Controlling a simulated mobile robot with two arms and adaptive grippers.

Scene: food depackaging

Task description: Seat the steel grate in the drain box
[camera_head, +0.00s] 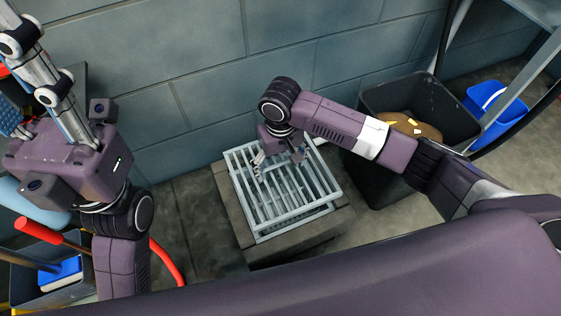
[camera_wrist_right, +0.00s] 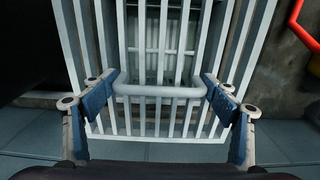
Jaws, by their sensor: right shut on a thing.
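The steel grate (camera_head: 283,203) is a pale grid of parallel bars over the drain box (camera_head: 228,200), a square grey box with a thick rim. The grate's edges look slightly askew to the rim; whether it rests in it cannot be told. My right gripper (camera_head: 278,162) is above the grate. In the right wrist view, its blue-padded fingers (camera_wrist_right: 160,98) are at both ends of the grate's handle bar (camera_wrist_right: 160,91), shut on it. More bars show below the grate. My left gripper (camera_head: 62,112) is raised at the far left, away from the box; its fingertips are unclear.
A black bin (camera_head: 392,180) with brown contents stands right of the box, beside a blue bucket (camera_head: 497,105). A block wall (camera_head: 215,65) rises behind. A grey crate (camera_head: 40,285) and red handle (camera_head: 38,230) are at lower left. Floor (camera_head: 190,215) left of the box is clear.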

